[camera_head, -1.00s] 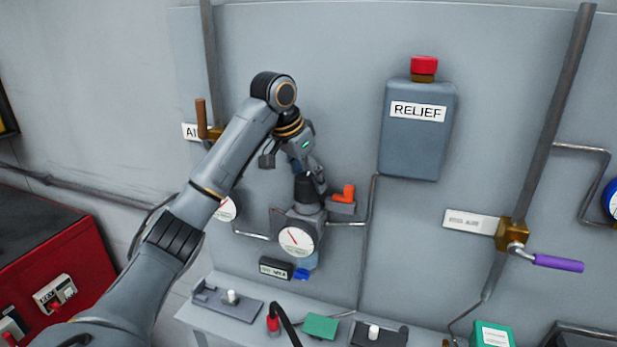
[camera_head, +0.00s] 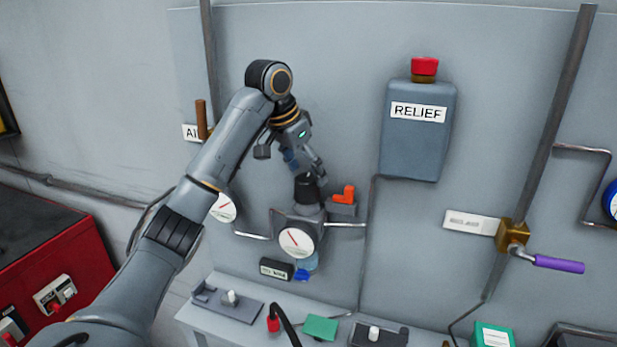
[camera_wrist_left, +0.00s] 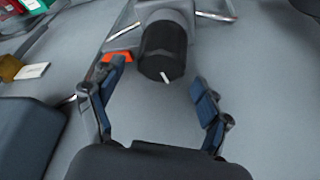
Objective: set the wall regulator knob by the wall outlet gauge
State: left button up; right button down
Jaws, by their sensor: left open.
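The black regulator knob (camera_head: 307,188) sits on top of the wall regulator in the head view. In the left wrist view the knob (camera_wrist_left: 163,50) has a white pointer line and lies beyond and between the open fingertips. My left gripper (camera_head: 307,163) is open and just above the knob; it shows in the wrist view (camera_wrist_left: 157,92) with nothing between its fingers. The outlet gauge (camera_head: 296,242) is a round white dial with a red needle on the regulator's front. Another white gauge (camera_head: 223,207) sits to its left, partly behind my arm. My right gripper is not in view.
An orange handle (camera_head: 344,194) sits close to the right of the knob. A grey RELIEF box (camera_head: 416,140) with a red button (camera_head: 424,67) is at upper right. A purple valve lever (camera_head: 558,264) is farther right. A shelf (camera_head: 225,325) with small parts runs below.

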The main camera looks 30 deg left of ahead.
pick_arm(q)
jog(key=v, duration=0.9)
jog(key=shift+r, duration=0.15)
jog(key=shift+s, duration=0.2)
